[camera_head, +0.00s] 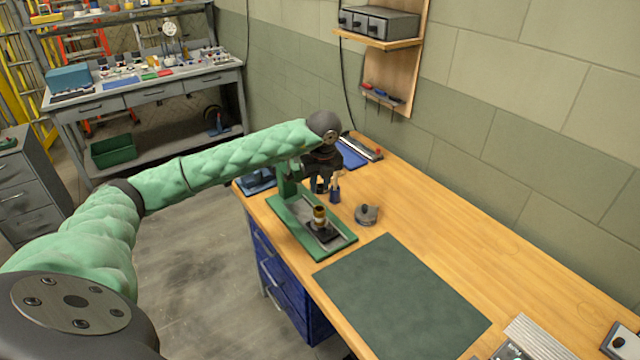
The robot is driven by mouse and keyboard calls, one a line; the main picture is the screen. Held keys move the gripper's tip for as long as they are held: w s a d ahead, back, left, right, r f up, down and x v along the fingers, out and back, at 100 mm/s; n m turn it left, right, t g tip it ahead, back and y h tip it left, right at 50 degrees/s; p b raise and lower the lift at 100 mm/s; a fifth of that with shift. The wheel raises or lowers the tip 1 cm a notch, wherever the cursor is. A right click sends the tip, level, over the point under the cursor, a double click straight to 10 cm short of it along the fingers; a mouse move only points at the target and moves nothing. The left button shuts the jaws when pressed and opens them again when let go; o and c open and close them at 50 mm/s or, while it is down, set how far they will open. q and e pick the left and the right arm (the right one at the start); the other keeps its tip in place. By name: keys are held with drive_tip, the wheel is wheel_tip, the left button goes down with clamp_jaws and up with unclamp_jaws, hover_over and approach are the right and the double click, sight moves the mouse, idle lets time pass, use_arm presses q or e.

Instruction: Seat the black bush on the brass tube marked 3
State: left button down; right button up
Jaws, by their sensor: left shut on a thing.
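My left gripper (320,178) reaches over the back of the workbench, beside the head of a green press (288,182). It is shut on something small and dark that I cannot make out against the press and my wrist. A short brass-coloured tube (319,213) with a dark band stands upright on a dark block on the press base, below and apart from the gripper. Its number is too small to read. I cannot tell the black bush apart from the other dark parts. My right gripper is not in view.
A dark green mat (402,298) lies clear in front on the wooden bench (480,240). Devices sit at the near right edge. A wall shelf (385,40) hangs above.

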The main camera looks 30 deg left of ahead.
use_arm(q)
drive_tip(key=shift+f, duration=0.15)
